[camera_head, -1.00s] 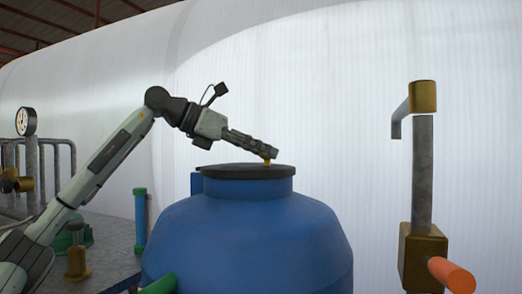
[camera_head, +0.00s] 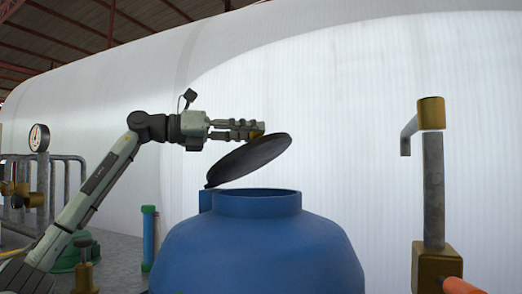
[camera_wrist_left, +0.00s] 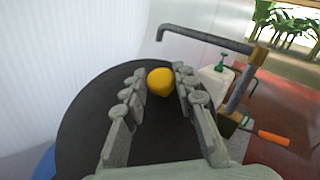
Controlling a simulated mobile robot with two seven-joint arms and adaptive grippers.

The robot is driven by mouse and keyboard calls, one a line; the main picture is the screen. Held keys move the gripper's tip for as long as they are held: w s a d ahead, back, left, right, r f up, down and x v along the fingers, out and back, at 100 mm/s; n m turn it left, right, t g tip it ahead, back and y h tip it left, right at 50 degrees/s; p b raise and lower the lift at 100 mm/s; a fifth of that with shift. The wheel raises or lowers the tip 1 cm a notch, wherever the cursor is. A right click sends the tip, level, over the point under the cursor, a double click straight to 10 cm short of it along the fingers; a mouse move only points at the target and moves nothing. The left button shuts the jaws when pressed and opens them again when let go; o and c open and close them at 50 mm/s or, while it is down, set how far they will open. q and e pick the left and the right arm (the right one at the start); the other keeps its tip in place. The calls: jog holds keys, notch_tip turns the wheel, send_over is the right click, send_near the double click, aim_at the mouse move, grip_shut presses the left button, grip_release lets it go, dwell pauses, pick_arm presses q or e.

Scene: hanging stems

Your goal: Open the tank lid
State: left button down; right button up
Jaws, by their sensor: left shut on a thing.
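The blue tank (camera_head: 255,245) stands upright in the middle of the head view, its round neck uncovered at the front and right. Its black lid (camera_head: 250,160) is tilted up, with its low left edge close to the left side of the neck and its right edge raised. My left gripper (camera_head: 262,130) is shut on the lid's yellow knob, above the lid. In the left wrist view the yellow knob (camera_wrist_left: 160,82) sits between the fingertips, with the black lid (camera_wrist_left: 85,125) behind it. My right gripper is not in view.
A grey pipe with brass fittings (camera_head: 433,190) and an orange handle (camera_head: 460,286) stands right of the tank. A gauge (camera_head: 39,138), metal railings and a green-and-blue post (camera_head: 149,235) are at the left.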

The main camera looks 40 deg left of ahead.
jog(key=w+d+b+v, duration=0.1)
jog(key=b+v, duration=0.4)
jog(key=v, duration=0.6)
pick_arm(q)
jog(key=s+a+r+n+t+y, duration=0.1)
jog(key=s+a+r+n+t, duration=0.1)
jog(key=a+n+t, duration=0.2)
jog(key=s+a+r+n+t+b, duration=0.1)
jog(key=a+n+t, duration=0.4)
jog(key=a, duration=0.6)
jog(key=shift+s+a+r+n+y, duration=0.4)
jog(key=shift+r+n, duration=0.45)
jog(key=shift+n, duration=0.55)
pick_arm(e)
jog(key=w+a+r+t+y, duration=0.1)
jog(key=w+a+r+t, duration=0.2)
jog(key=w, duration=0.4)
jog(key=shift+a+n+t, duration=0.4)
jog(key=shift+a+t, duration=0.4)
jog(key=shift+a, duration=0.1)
pick_arm(q)
jog(key=c, duration=1.2)
grip_release()
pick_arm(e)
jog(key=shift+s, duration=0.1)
pick_arm(q)
jog(key=shift+f, duration=0.1)
jog(key=shift+v, duration=5.9)
